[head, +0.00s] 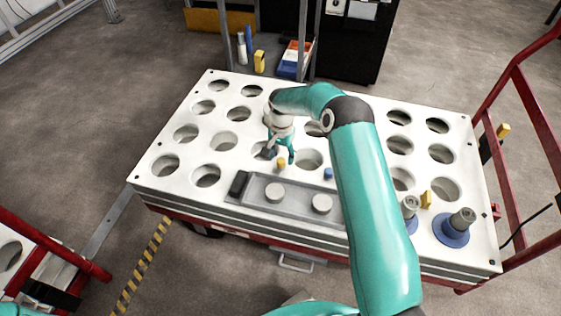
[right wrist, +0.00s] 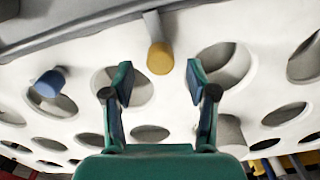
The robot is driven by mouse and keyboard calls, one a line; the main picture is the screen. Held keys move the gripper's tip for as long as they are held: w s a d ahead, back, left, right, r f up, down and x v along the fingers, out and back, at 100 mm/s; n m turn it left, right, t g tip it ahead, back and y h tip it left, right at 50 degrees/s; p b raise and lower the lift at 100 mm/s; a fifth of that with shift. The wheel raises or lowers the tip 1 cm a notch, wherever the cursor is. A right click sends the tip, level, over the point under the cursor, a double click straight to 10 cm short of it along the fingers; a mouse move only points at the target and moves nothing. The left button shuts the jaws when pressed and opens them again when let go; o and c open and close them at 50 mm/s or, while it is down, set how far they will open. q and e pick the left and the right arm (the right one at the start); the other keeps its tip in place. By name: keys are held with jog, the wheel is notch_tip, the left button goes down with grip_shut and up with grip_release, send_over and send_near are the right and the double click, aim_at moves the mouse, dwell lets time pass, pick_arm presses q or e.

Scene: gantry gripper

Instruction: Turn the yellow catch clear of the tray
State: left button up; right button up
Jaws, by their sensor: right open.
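The yellow catch (head: 281,163) is a small knob at the far long edge of the grey tray (head: 254,189) on the white perforated table. In the right wrist view, the yellow catch (right wrist: 160,58) is a stubby cylinder with a grey bracket behind it, reaching toward the tray edge (right wrist: 70,34). My right gripper (head: 280,156) is open above the table, just beyond the catch. In the right wrist view its fingertips (right wrist: 159,82) are spread, with the catch centred ahead between them and apparently untouched. My left gripper is not in view.
A blue knob (head: 328,173) stands right of the catch. Two blue-based posts (head: 453,229) stand at the table's right front. Table holes (head: 207,176) surround the tray. Red rails (head: 510,110) flank the table. My right arm hides the tray's right end.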

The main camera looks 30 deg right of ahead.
aim_at(280, 167)
jog(key=shift+f, duration=1.25)
jog(key=shift+c, duration=0.4)
grip_shut()
